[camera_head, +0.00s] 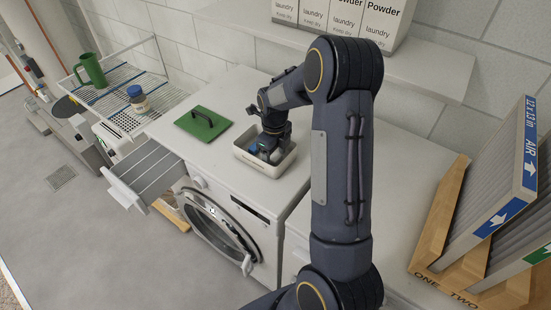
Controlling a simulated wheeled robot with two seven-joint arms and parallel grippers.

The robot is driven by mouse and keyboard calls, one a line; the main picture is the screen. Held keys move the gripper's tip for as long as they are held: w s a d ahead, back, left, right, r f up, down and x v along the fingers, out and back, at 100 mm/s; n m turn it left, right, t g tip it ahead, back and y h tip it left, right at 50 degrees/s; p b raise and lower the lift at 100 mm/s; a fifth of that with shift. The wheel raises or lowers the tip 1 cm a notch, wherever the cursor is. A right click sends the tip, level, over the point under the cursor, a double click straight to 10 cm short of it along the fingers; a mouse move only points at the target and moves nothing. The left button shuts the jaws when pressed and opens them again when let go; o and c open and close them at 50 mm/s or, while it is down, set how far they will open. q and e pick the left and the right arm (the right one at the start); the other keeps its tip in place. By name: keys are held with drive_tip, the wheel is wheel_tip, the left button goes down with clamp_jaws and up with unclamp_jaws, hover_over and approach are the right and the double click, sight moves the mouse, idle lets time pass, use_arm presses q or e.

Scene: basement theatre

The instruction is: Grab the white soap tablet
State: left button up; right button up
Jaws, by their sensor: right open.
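My right gripper (265,151) points down into a cream open tray (259,165) on top of the white washing machine (218,98). Its fingers are inside or just above the tray, and their tips are hard to make out. It is open. Something blue (254,147) shows in the tray beside the gripper. I cannot pick out a white soap tablet; the gripper and arm hide much of the tray's inside. My left gripper is not in view.
A green handled board (203,123) lies left of the tray. A wire rack (110,95) holds a green mug (91,70) and a blue-lidded jar (138,98). Laundry powder boxes (343,18) stand on a shelf above. Air filters (494,190) stand in a wooden holder at right.

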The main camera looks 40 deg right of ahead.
drive_tip(key=c, duration=1.1)
drive_tip(key=shift+r, duration=0.1)
